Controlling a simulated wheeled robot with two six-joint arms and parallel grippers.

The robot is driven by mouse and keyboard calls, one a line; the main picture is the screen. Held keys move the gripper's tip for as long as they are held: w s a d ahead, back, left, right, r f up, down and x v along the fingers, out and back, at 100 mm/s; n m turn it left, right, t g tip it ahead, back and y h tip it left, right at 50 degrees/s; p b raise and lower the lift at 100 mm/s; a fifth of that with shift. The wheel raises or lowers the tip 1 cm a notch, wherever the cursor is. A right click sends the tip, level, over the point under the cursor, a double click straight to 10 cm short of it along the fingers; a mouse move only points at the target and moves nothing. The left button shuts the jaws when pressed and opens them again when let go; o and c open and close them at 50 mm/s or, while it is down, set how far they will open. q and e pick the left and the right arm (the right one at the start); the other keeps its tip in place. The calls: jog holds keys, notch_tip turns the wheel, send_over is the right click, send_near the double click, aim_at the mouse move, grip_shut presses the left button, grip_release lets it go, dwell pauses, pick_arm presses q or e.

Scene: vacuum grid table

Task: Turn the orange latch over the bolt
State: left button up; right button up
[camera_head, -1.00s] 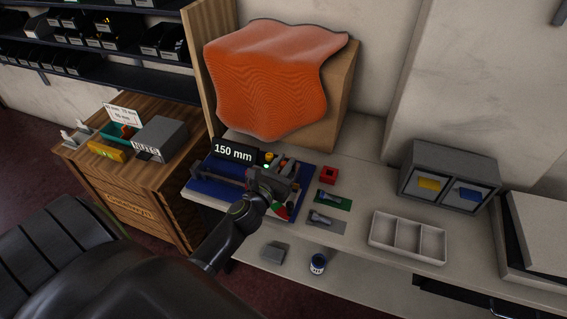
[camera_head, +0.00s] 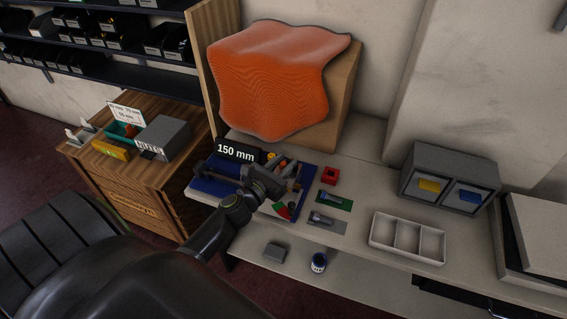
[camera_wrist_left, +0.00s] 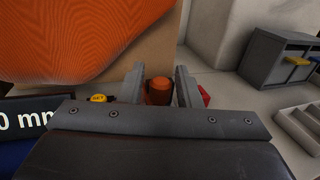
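My left gripper (camera_head: 284,181) is over the right part of the blue fixture board (camera_head: 212,187) in the head view. In the left wrist view its two fingers (camera_wrist_left: 159,84) stand apart. An orange rounded piece (camera_wrist_left: 159,92), perhaps the latch, shows between them with small gaps at its sides; contact cannot be told. In the head view a small orange-yellow piece (camera_head: 270,157) shows just behind the gripper. The bolt cannot be made out; the gripper and wrist cover much of that area. My right gripper is not in view.
A black "150 mm" sign (camera_head: 236,152) stands at the board's back. A yellow button (camera_wrist_left: 98,98) is left of the fingers. An orange-draped box (camera_head: 265,80) stands behind.

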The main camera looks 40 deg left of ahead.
pick_arm(q)
jog(key=shift+o, duration=0.6)
jog(key=s+b, duration=1)
jog(key=s, duration=0.7)
jog(key=shift+s+a, duration=0.2)
jog(key=shift+a, duration=0.15)
